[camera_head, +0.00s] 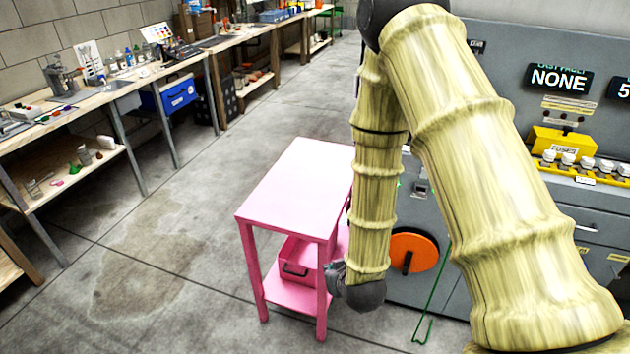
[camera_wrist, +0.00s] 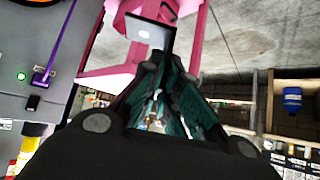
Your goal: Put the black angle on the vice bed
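In the wrist view my gripper (camera_wrist: 163,66) has its teal-lined fingers drawn together at the tips. A dark-edged plate, seemingly the black angle (camera_wrist: 160,36), sits at the fingertips, its face catching light with a pale round spot. The fingers appear closed on it; the exact contact is hard to see. In the head view my gripper (camera_head: 336,277) is low beside the pink cart, mostly hidden by my wrist; the angle cannot be made out there. I cannot clearly identify the vice bed; a grey upright device (camera_head: 62,80) stands on the left workbench.
The pink cart (camera_head: 297,190) has a bare top and a pink toolbox (camera_head: 297,262) on its lower shelf. A grey machine (camera_head: 590,225) stands close on the right. The workbench (camera_head: 120,95) runs along the left wall. The concrete floor between is clear.

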